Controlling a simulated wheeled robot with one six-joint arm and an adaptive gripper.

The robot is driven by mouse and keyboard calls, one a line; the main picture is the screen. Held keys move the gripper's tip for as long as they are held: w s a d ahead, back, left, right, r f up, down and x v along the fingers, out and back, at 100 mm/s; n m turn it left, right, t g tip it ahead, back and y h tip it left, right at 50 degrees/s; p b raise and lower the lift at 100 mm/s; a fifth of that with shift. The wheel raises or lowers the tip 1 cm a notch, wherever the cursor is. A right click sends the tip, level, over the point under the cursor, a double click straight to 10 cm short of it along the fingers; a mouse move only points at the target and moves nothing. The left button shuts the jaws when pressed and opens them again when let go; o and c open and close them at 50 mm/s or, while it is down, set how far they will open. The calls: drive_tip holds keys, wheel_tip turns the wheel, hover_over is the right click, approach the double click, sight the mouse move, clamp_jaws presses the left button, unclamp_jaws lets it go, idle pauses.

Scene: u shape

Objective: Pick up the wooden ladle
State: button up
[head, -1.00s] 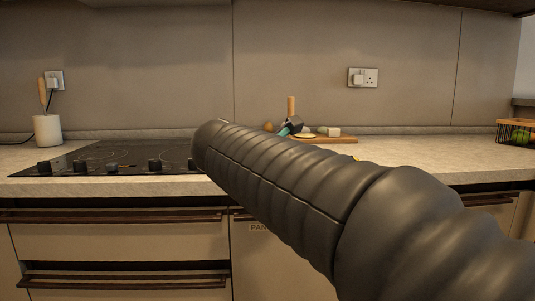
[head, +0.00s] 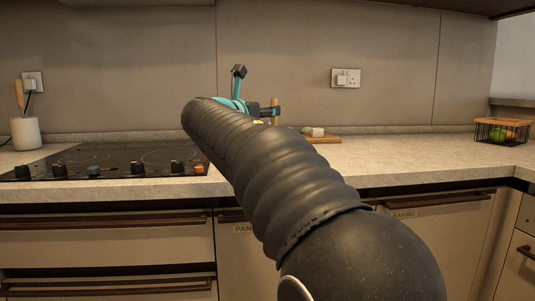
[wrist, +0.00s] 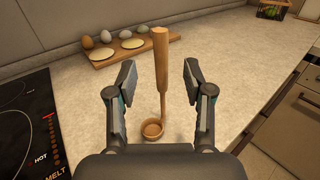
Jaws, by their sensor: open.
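The wooden ladle (wrist: 161,60) stands on the counter in the wrist view, its long handle upright and its round bowl at the bottom. My gripper (wrist: 159,80) is open, with one finger on each side of the handle in the picture. Neither finger appears to touch it, and I cannot tell how deep the handle is between them. In the head view the ladle's handle (head: 274,108) shows as a light brown upright piece beside my gripper (head: 256,90); my arm hides the bowl.
A wooden board (wrist: 122,50) with several eggs and pale round slices lies behind the ladle. A black hob (wrist: 28,125) is on the left. The counter's front edge and drawers are on the right. A wire basket (head: 502,133) stands at the far right.

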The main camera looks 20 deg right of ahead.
drive_tip(key=shift+x, duration=2.8)
drive_tip(key=shift+s+f, duration=0.15)
drive_tip(key=shift+f, duration=0.05)
clamp_jaws()
